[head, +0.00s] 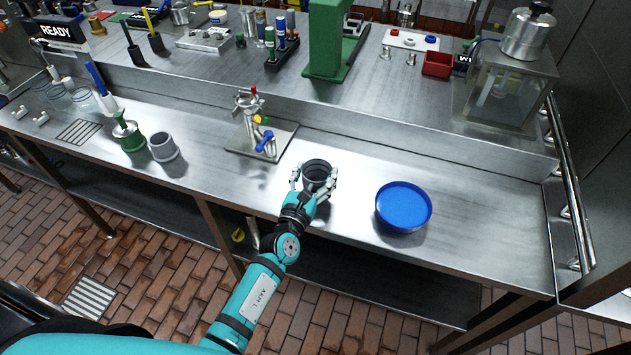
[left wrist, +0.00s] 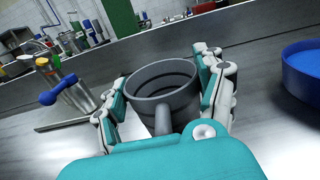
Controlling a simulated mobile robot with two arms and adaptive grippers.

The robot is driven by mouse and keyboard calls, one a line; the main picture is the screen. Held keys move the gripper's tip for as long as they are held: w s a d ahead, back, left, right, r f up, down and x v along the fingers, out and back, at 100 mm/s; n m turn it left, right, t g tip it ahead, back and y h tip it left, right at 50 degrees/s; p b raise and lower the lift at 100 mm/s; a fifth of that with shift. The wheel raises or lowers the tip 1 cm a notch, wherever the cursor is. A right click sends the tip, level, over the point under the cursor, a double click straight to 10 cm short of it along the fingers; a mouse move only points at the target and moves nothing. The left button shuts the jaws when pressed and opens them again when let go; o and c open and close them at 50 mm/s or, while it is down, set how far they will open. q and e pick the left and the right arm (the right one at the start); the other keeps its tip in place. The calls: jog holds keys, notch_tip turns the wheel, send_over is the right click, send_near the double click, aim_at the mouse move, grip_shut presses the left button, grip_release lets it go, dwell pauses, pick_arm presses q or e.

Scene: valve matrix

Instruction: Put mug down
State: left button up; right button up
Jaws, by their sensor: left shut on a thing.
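A dark grey mug (head: 317,170) is between the fingers of my left gripper (head: 313,182), at the front middle of the steel counter. In the left wrist view the same mug (left wrist: 163,88) is upright, its open mouth up and its handle toward the palm. The fingers of my left gripper (left wrist: 165,100) close on it from both sides. The mug's base is hidden, so I cannot tell whether it touches the counter. My right gripper is not in view.
A blue round dish (head: 403,205) stands to the right of the mug. A valve stand (head: 262,140) with a blue handle is behind left. A grey cup (head: 163,147) stands further left. The steel counter (head: 350,205) is clear between mug and dish.

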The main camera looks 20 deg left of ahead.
pick_arm(q)
jog(key=shift+s, duration=0.1)
jog(key=shift+f, duration=0.3)
jog(key=o, duration=1.1)
jog(key=shift+c, duration=0.2)
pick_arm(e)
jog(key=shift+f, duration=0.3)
pick_arm(q)
jog(key=shift+r, duration=0.15)
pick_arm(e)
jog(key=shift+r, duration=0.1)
